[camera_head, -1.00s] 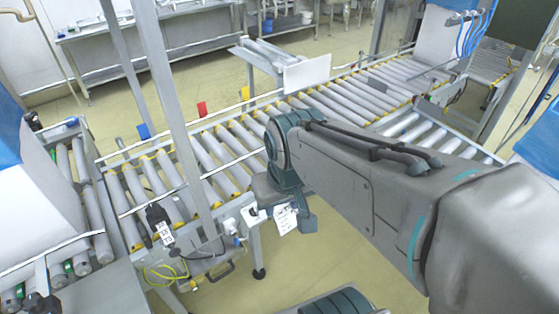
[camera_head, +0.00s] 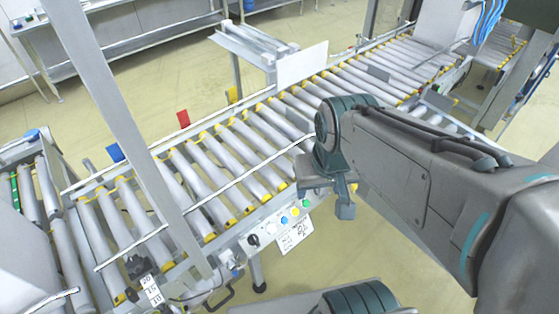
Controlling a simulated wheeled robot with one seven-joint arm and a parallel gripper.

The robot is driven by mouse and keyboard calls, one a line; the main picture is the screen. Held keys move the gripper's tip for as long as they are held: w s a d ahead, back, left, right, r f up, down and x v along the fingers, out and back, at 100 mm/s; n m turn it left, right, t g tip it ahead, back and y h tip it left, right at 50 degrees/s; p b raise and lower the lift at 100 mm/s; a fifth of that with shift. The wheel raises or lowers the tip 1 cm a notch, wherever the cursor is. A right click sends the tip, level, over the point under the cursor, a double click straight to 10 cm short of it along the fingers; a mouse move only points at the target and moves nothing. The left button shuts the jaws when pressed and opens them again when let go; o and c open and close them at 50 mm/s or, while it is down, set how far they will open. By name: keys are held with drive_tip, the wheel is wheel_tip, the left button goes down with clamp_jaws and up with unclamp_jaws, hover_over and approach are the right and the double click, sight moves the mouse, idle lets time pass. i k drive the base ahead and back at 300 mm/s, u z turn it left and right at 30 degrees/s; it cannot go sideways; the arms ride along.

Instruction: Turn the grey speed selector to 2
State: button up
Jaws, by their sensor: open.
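A control panel (camera_head: 277,226) is on the near side of the roller conveyor. It carries a dark round knob (camera_head: 254,240) at its left end, then white, blue, yellow and green buttons in a row. The knob may be the speed selector; its setting is too small to read. A white label card (camera_head: 295,236) with dark print hangs below the buttons. My gripper (camera_head: 328,198) is open, pointing down just right of the green button (camera_head: 306,203). It appears empty and apart from the knob; its fingers are partly hidden by the wrist.
The roller conveyor (camera_head: 215,170) runs behind the panel, with blue, red and yellow flags on its far rail. A slanted metal post (camera_head: 130,140) stands left of the panel. A numbered tag (camera_head: 151,290) hangs at lower left.

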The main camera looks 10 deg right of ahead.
sight(319, 191)
drive_tip(key=z, duration=1.6)
drive_tip(key=k, duration=0.9)
drive_tip(key=u, duration=0.8)
drive_tip(key=i, duration=0.45)
